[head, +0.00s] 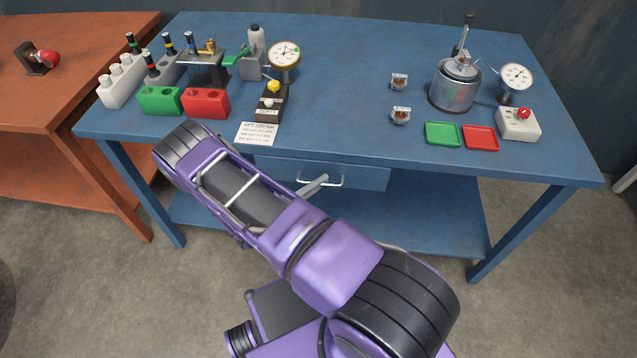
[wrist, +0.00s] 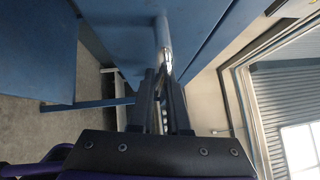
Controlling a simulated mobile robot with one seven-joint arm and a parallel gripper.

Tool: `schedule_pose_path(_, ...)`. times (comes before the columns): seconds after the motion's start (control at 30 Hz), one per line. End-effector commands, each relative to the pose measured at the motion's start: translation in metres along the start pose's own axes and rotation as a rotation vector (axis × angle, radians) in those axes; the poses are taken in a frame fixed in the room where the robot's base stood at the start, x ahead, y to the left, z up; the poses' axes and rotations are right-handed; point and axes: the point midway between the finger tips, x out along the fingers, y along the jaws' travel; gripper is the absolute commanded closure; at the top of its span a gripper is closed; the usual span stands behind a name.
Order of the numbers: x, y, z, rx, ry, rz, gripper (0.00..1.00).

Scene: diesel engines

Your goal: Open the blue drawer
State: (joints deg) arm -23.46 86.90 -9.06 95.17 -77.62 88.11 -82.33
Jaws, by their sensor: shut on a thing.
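The blue drawer (head: 365,177) is under the front edge of the blue workbench. Its front shows below the tabletop and no opening into it is visible. A silver bar handle (head: 333,183) is on the drawer front, partly hidden by my gripper (head: 314,186). In the wrist view the handle (wrist: 164,40) runs down to my gripper (wrist: 164,80), whose dark fingers are closed on its near part.
The blue workbench (head: 340,70) carries a green block (head: 160,100), a red block (head: 205,103), gauges, a metal pot (head: 455,88) and small trays. An orange table (head: 85,65) stands at the left. The floor in front of the bench is clear at the right.

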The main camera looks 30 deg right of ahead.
Motion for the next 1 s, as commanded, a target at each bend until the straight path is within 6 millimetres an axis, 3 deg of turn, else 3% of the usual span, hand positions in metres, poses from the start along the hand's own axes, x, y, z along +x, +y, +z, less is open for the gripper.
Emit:
schedule_pose_path(0.27,-0.02,-0.005,-0.018,-0.002,-0.005,0.0,1.0)
schedule_pose_path(0.7,-0.106,-0.027,-0.103,-0.002,-0.008,0.001,1.0)
schedule_pose_path(1.0,-0.148,-0.038,-0.146,0.001,-0.005,0.001,1.0)
